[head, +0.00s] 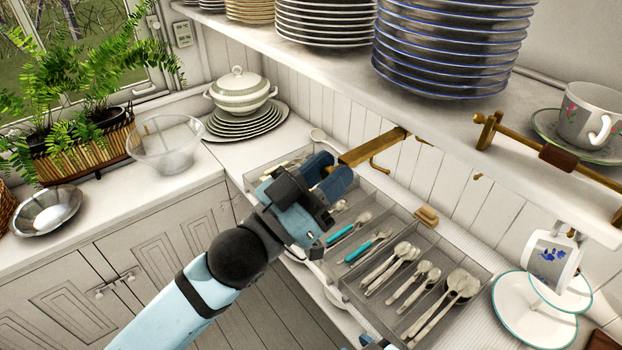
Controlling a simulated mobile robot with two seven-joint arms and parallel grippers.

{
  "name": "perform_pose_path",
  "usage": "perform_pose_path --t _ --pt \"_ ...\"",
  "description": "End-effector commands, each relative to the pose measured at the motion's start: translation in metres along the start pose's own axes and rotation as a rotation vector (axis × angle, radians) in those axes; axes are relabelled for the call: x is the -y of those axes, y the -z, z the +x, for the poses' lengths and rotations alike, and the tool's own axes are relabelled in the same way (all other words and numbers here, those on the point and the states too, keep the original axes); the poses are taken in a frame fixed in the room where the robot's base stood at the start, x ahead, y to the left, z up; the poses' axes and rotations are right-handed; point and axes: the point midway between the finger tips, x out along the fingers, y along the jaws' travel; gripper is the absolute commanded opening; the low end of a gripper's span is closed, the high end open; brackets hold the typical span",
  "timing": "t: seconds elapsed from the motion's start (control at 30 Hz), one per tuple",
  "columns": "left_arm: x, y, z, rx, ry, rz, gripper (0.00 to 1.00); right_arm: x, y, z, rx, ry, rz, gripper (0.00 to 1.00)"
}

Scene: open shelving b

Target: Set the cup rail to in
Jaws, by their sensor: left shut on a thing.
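The cup rail (371,149) is a flat, brass-coloured bar that sticks out from under the upper shelf, with a curled hook (379,166) hanging from it. My left gripper (328,174) is shut on the outer end of the rail, above the cutlery trays. The fingers hide that end. The rail's inner part is hidden under the shelf. My right gripper does not show; only a sliver of blue and dark parts, perhaps mine, shows at the bottom edge.
The upper shelf (462,112) carries plate stacks (452,45) and a cup (591,115). Another cup (549,256) hangs below it at the right. Cutlery trays (447,242) lie under my left arm. A tureen (241,91) and a glass bowl (166,146) stand at the left.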

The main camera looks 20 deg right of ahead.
Motion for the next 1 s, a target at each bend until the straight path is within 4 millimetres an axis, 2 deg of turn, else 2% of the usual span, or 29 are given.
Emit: perform_pose_path --t 0.03,0.2,0.33,0.5,0.77,0.8,0.9,1.0 --pt "0.0 -0.004 0.016 -0.003 -0.001 -0.001 0.0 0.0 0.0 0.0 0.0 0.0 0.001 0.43" --pt "-0.001 -0.024 0.061 -0.004 -0.002 0.0 0.0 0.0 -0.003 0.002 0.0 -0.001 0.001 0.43" --pt "0.0 -0.035 0.085 -0.001 -0.001 0.001 0.0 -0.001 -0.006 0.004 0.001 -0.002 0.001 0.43" --pt "-0.001 -0.039 0.097 0.0 -0.001 0.001 0.0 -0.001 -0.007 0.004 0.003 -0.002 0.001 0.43" --pt "-0.001 -0.039 0.097 0.0 -0.001 0.001 0.0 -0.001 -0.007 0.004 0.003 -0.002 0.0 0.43" --pt "-0.001 -0.039 0.097 0.0 -0.001 0.001 0.33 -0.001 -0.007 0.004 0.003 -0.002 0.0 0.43" --pt "-0.001 -0.039 0.097 0.0 -0.001 0.001 0.54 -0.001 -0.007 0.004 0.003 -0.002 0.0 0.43" --pt "-0.001 -0.039 0.097 0.0 -0.001 0.001 0.54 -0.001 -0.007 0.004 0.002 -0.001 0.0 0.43"
